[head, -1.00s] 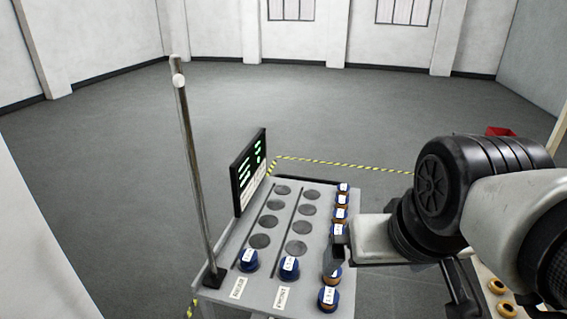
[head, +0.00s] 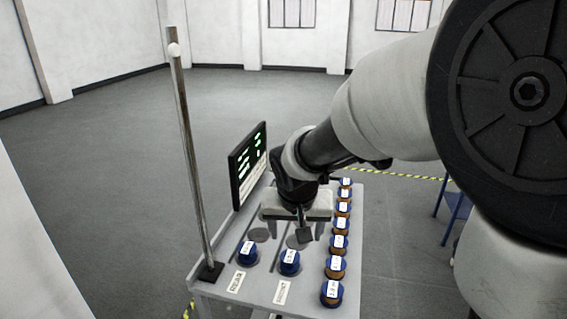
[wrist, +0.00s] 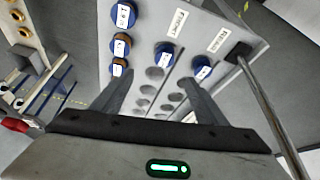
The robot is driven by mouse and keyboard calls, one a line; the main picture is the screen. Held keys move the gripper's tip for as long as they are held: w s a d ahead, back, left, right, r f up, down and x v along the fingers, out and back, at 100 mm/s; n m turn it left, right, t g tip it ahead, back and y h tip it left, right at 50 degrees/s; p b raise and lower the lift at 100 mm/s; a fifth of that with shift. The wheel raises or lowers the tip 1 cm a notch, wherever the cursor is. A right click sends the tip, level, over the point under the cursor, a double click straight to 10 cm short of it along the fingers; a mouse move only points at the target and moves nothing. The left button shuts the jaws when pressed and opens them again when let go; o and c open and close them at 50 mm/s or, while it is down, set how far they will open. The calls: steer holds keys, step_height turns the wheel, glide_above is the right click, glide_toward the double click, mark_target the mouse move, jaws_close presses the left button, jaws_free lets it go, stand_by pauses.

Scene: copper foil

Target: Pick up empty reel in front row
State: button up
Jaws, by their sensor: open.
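Two blue reels with white labels stand at the near end of the grey table: one in the left lane (head: 247,253), one in the middle lane (head: 289,263). I cannot read the labels or tell which reel is empty. My gripper (head: 296,232) is open and empty above the table, behind these two reels in the head view. In the wrist view its fingers (wrist: 156,82) are spread wide, with no reel between them.
A row of blue and copper-coloured reels (head: 335,268) lines the table's right edge. A metal post (head: 190,150) stands at the left corner, and a dark screen (head: 248,165) at the left edge. Round dark spots (head: 259,235) along the lanes are bare. Open floor lies beyond.

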step_height(320, 180, down, 3)
steer(key=w+a, duration=0.1)
steer(key=a, duration=0.1)
glide_above(290, 256)
steer(key=s, duration=0.3)
step_height(290, 256, down, 10)
steer(key=shift+s+a+r+b, duration=0.1)
steer(key=shift+s+a+b, duration=0.05)
steer(key=shift+b, duration=0.25)
steer(key=shift+w+x, duration=0.2)
steer(key=shift+x, duration=1.35)
steer(key=shift+w+x, duration=0.2)
steer(key=shift+x, duration=1.3)
steer(key=shift+r, duration=0.2)
steer(key=c, duration=1.2)
steer(key=shift+o, duration=0.2)
